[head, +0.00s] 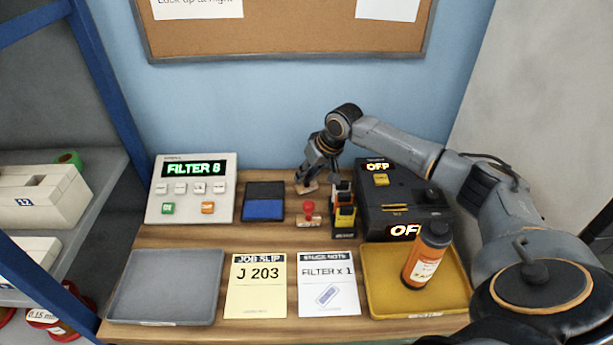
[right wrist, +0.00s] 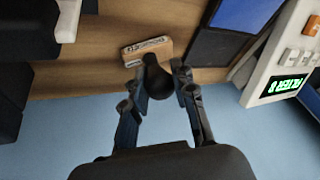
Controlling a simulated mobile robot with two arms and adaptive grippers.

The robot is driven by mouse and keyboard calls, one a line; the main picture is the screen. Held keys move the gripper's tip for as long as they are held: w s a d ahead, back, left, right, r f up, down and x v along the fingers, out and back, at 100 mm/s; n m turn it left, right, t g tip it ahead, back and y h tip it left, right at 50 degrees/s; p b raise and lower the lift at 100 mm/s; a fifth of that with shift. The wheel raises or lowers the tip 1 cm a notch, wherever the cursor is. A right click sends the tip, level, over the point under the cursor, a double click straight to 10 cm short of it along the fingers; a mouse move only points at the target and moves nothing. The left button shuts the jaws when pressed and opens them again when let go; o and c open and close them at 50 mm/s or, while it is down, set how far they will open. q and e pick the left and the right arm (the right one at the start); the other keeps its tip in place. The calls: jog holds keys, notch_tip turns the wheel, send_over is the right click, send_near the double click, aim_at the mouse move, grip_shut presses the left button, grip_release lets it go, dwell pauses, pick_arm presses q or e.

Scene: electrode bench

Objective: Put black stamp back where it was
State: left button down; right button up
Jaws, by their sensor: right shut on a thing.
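The black stamp (right wrist: 154,76) has a dark knob handle and a wooden base (right wrist: 146,51). My right gripper (right wrist: 158,88) is shut on its handle, with a finger on each side. In the head view my right gripper (head: 311,175) is at the back of the bench, and the stamp's wooden base (head: 307,188) shows just under it. The base is at or close above the bench top; I cannot tell whether it touches. A red-handled stamp (head: 309,211) stands in front of it. My left gripper is not in view.
The blue ink pad (head: 264,203) lies left of the stamp, and a dark rack (head: 343,226) with coloured pieces stands right. A black device (head: 391,205) is beyond it. A grey tray (head: 165,285), two papers and a yellow tray (head: 385,300) with a bottle (head: 425,258) fill the front.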

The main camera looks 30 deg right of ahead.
jog(key=shift+f, duration=0.1)
jog(key=o, duration=0.7)
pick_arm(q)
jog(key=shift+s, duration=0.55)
pick_arm(e)
jog(key=shift+o, duration=1.1)
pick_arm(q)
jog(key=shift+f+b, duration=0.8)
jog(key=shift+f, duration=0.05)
pick_arm(e)
jog(key=v, duration=1.2)
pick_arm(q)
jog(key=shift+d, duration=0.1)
